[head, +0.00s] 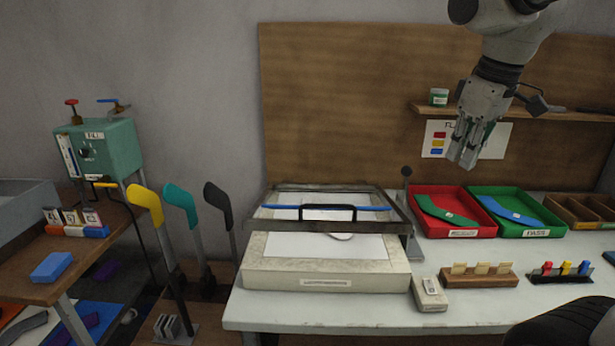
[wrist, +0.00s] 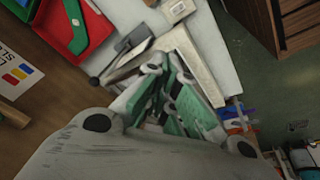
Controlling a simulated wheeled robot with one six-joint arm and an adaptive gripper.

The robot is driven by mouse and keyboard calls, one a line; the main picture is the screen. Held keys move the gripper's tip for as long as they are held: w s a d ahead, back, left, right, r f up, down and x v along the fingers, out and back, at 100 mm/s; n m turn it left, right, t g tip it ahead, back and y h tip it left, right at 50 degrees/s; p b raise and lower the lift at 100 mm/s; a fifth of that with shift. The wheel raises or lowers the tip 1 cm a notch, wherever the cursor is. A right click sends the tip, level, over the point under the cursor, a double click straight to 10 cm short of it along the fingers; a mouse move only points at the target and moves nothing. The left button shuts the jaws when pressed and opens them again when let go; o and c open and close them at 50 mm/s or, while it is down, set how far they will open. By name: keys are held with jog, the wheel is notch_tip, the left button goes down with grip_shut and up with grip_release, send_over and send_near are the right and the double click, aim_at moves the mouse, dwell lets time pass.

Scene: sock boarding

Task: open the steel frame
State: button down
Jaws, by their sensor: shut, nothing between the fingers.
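The steel frame (head: 278,226) is a dark rectangular frame with a black handle (head: 328,206) at its front and a blue strip across it. It sits over the pale box (head: 300,277) on the table; how far it is raised I cannot tell. My gripper (head: 466,158) is shut and empty, high to the right of the frame, above the red and green trays and in front of the wall board. In the wrist view my gripper's fingers (wrist: 178,100) cover much of the box (wrist: 197,62), and I cannot make out the handle there.
A lever with a black knob (head: 406,172) stands at the frame's right side. The red tray (head: 482,232) and green tray (head: 552,232) hold sock shapes. A shelf (head: 580,114) is behind my gripper. Colored boards stand left of the table.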

jog(key=s+d+f+m, duration=0.3)
jog(key=s+d+m, duration=0.1)
jog(key=s, duration=0.3)
jog(key=n+t, duration=0.1)
jog(key=n, duration=3.1)
send_over(307, 207)
jog(key=shift+h, duration=0.4)
jog(key=f, duration=0.6)
jog(key=shift+s+f, duration=0.15)
jog(key=shift+s, duration=0.25)
jog(key=shift+w+r, duration=0.4)
jog(key=shift+r, duration=0.2)
